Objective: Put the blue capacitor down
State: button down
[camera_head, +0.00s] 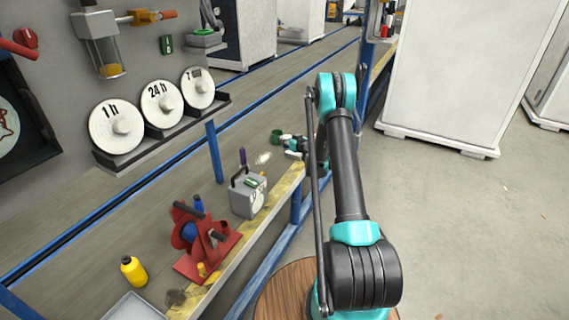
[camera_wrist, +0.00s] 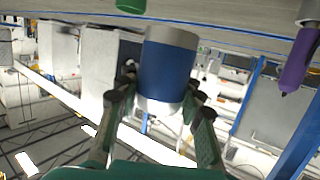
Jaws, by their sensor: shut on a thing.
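In the wrist view the blue capacitor (camera_wrist: 168,68), a blue cylinder with pale ends, sits between the two fingers of my gripper (camera_wrist: 160,88). My gripper is shut on it. In the head view my gripper (camera_head: 308,150) is at the far end of my arm, low over the workbench (camera_head: 225,172) near its front edge. The capacitor is small and hard to make out there. I cannot tell whether it touches the bench.
A green cup (camera_head: 277,138) stands beside my gripper. A purple tool (camera_head: 242,157) stands to its left, also in the wrist view (camera_wrist: 297,65). A grey box (camera_head: 248,197), red device (camera_head: 200,243) and yellow bottle (camera_head: 133,270) are nearer. Bare bench lies behind them.

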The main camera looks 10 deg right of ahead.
notch_tip(320, 180, down, 14)
jog(key=shift+r, duration=0.25)
dwell(0.3)
jog(key=c, duration=1)
grip_release()
jog(key=shift+f, duration=0.1)
